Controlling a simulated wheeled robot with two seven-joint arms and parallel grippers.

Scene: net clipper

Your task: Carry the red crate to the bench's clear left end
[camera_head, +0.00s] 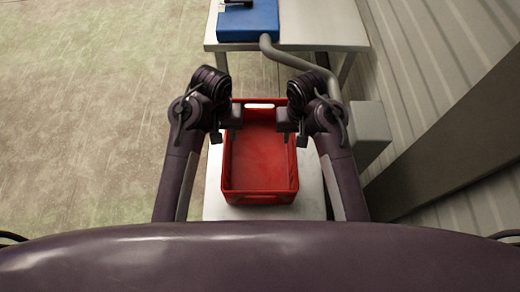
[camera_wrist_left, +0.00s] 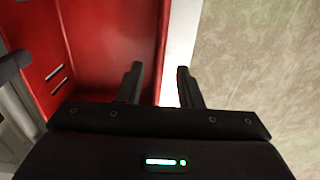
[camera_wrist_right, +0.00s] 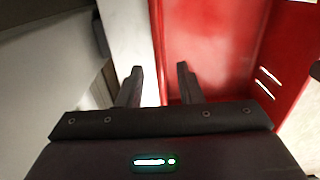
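The red crate (camera_head: 260,197) stands upright and appears empty on a narrow white surface (camera_head: 214,205) in front of me in the head view. My left gripper (camera_head: 229,128) is at the crate's left wall, and my right gripper (camera_head: 292,128) is at its right wall. In the left wrist view, the fingers (camera_wrist_left: 160,85) are apart, with the red wall's edge showing between them. In the right wrist view, the fingers (camera_wrist_right: 159,84) are also apart, with the opposite wall's edge between them. I cannot tell whether any finger touches the crate.
A pale table (camera_head: 320,25) with a blue box (camera_head: 248,22) stands ahead. A grey pipe (camera_head: 300,62) runs to a grey box (camera_head: 370,130) near the corrugated wall (camera_head: 435,65) on the right. The floor (camera_head: 90,110) at left is clear.

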